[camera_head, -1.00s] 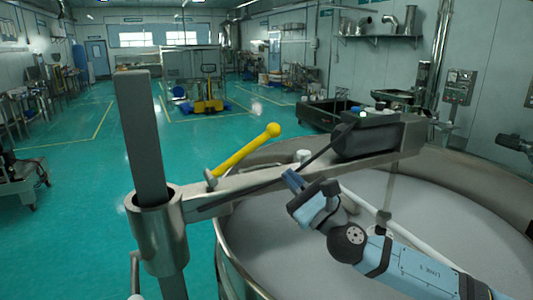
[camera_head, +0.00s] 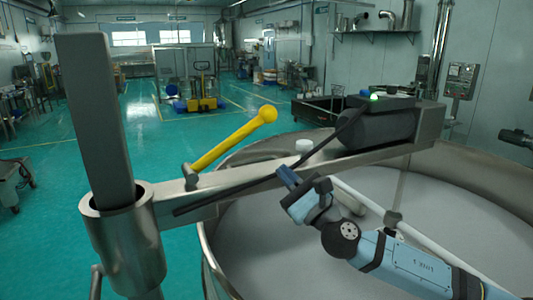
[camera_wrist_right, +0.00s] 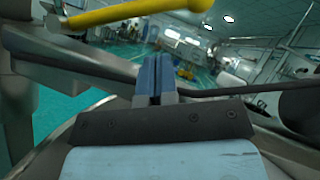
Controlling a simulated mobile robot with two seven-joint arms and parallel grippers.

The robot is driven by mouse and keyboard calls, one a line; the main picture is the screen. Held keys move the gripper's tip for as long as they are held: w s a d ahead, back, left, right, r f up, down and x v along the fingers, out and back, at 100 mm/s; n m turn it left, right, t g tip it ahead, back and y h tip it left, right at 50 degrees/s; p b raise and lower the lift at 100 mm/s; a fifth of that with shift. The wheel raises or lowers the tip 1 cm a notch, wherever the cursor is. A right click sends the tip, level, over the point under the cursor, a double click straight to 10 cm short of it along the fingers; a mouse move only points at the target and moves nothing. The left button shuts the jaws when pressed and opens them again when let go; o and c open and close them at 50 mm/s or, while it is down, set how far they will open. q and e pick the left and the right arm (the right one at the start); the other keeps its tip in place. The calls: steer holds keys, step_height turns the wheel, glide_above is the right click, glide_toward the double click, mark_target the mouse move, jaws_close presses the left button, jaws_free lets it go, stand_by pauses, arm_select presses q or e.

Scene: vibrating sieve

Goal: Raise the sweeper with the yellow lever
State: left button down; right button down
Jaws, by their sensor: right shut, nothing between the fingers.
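The yellow lever (camera_head: 232,139) with its round knob rises to the right from the metal sweeper arm (camera_head: 232,192). The sweeper arm runs from a grey post (camera_head: 95,120) in a metal sleeve to a dark motor (camera_head: 372,130). My right gripper (camera_head: 284,175) is shut and empty, near the front side of the sweeper arm, below and right of the lever knob. In the right wrist view my blue fingertips (camera_wrist_right: 155,72) are together, and the lever (camera_wrist_right: 115,14) crosses above them, apart from them. My left gripper is not seen.
The round sieve's rim (camera_head: 212,262) surrounds a pale grey surface under my right arm. A black cable (camera_head: 325,143) runs along the sweeper arm to the motor. A yellow pallet truck (camera_head: 203,95) stands far back on the open green floor (camera_head: 60,160).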

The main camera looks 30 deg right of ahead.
mark_target(229, 142)
steer(key=p+x, duration=0.2)
steer(key=x, duration=0.7)
steer(key=shift+p, duration=0.35)
steer(key=shift+w+a+r, duration=0.15)
steer(key=shift+w, duration=0.2)
